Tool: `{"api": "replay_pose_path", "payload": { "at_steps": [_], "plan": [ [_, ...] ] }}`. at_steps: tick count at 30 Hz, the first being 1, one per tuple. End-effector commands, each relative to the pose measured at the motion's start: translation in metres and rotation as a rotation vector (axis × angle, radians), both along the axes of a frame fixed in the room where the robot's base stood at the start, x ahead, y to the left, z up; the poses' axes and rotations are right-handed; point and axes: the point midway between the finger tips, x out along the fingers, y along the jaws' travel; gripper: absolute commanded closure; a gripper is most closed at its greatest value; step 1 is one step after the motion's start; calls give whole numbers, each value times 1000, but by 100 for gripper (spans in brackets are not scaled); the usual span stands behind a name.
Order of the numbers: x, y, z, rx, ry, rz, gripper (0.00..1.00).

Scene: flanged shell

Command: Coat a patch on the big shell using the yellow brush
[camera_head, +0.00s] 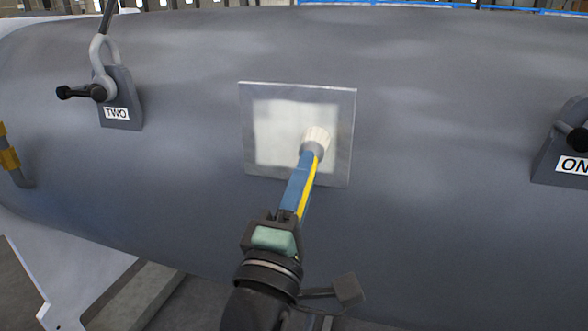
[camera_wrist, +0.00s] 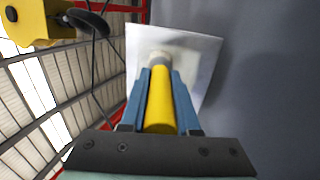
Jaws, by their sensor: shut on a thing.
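The big grey shell (camera_head: 430,150) fills most of the head view. A square metal patch (camera_head: 346,120) sits on its side, with a whitish coated area in its middle and a bare grey border. My gripper (camera_head: 300,190) is shut on the yellow brush (camera_head: 308,195), its blue fingers along the handle. The brush's pale bristle head lies over the lower right of the whitish area; whether it touches is hard to tell. In the wrist view the yellow handle (camera_wrist: 159,100) lies between the blue fingers (camera_wrist: 160,105), pointing at the patch (camera_wrist: 200,55).
A lug labelled TWO (camera_head: 120,100) with a shackle (camera_head: 101,60) stands on the left of the shell. A lug labelled ON, cut off by the frame, (camera_head: 562,155) is at the right edge. A yellow hoist block (camera_wrist: 35,20) shows in the wrist view's upper left.

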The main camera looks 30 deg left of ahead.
Motion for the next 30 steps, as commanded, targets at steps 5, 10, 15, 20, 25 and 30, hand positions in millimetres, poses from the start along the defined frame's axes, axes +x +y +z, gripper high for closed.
{"api": "replay_pose_path", "payload": {
  "at_steps": [5,10,15,20,25,30],
  "plan": [
    [4,-18,2,-1,4,-6,100],
    [6,-27,1,1,2,-4,100],
    [6,-28,3,0,-1,-3,100],
    [7,-28,14,2,-3,-3,100],
    [6,-24,16,0,-1,-1,100],
    [1,-9,15,0,-2,1,100]
  ]
}}
